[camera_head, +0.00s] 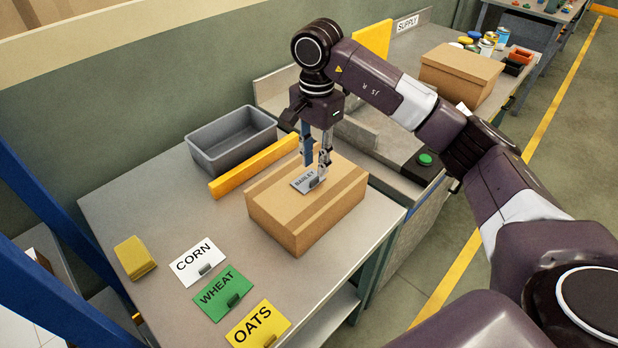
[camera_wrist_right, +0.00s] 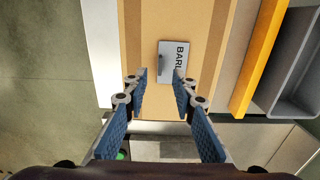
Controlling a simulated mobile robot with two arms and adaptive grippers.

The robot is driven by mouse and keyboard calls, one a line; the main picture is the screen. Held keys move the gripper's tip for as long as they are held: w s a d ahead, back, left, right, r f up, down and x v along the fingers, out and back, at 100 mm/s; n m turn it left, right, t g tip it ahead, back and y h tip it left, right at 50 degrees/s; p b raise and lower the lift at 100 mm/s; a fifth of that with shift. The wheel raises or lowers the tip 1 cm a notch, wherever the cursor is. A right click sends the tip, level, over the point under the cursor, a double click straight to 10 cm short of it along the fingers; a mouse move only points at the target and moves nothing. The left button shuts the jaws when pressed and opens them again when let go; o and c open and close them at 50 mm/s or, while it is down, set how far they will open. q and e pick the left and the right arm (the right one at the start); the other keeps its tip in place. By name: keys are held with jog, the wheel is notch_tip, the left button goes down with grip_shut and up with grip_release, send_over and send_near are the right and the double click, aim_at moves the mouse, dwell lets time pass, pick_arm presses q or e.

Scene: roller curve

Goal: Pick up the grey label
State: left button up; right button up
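The grey label (camera_head: 303,182), marked BARLEY, lies on top of a closed cardboard box (camera_head: 277,222) on the table. A small dark grip tab stands on it. The label also shows in the right wrist view (camera_wrist_right: 175,52), just beyond the fingertips. My right gripper (camera_head: 315,168) points down over the label. In the wrist view the right gripper (camera_wrist_right: 160,74) is open, with an empty gap between its blue-padded fingers. Whether a fingertip touches the label, I cannot tell. My left gripper is not in view.
White CORN (camera_head: 196,258), green WHEAT (camera_head: 221,295) and yellow OATS (camera_head: 255,328) labels lie along the table's front. A yellow block (camera_head: 135,257) is at left. A grey bin (camera_head: 232,142) and yellow bar (camera_head: 255,168) stand behind the box. A green button (camera_head: 425,159) is at right.

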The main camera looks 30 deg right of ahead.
aim_at(315, 179)
notch_tip(315, 179, down, 4)
jog(key=shift+s+a+p, duration=0.1)
jog(key=shift+p, duration=1.05)
jog(key=shift+f, duration=0.4)
grip_shut()
